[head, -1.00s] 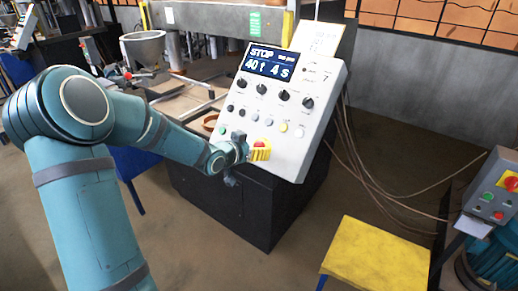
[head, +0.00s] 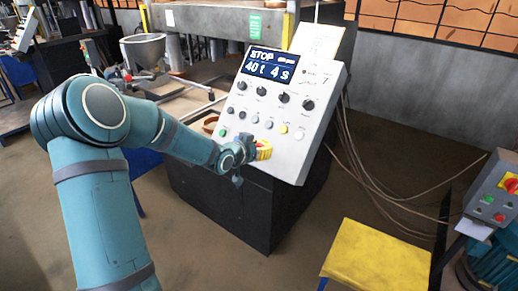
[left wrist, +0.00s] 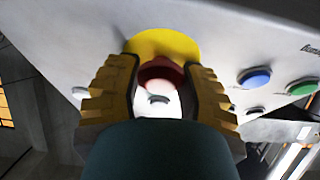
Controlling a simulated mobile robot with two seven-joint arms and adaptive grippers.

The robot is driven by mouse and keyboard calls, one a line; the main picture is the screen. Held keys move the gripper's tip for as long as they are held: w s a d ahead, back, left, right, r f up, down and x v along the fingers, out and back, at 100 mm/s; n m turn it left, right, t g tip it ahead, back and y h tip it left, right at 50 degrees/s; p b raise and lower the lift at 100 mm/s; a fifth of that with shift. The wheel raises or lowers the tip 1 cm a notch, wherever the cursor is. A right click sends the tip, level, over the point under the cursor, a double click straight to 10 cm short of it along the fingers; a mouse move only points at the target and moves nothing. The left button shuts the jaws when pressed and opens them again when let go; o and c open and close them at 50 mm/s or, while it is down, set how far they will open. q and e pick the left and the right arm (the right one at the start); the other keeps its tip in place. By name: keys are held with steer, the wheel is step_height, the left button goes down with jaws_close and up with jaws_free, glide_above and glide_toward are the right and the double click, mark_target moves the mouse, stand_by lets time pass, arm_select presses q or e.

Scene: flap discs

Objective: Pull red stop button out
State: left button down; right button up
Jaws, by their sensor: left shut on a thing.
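The red stop button (left wrist: 162,72) sits on a round yellow base (left wrist: 165,43) on the sloped control panel (head: 268,150), seen up close in the left wrist view. My left gripper (left wrist: 160,92) has its two yellow ridged fingers on either side of the red button, shut on it. In the head view my left gripper (head: 258,151) is at the lower left of the panel, and it hides most of the button there. The panel display (head: 270,65) reads STOP, 40 t and 4 s. My right gripper is not in view.
The panel has several black knobs and coloured buttons (head: 283,129) above and right of my gripper. A yellow stool (head: 375,262) stands at the lower right. A grey box with buttons (head: 494,190) stands at the right edge. Cables (head: 375,195) hang behind the panel.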

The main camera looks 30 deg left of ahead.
arm_select(q)
steer(key=shift+s+r+p, duration=0.4)
steer(key=shift+s+r, duration=0.15)
steer(key=shift+s, duration=0.05)
steer(key=c, duration=0.5)
jaws_free()
steer(key=v, duration=1.2)
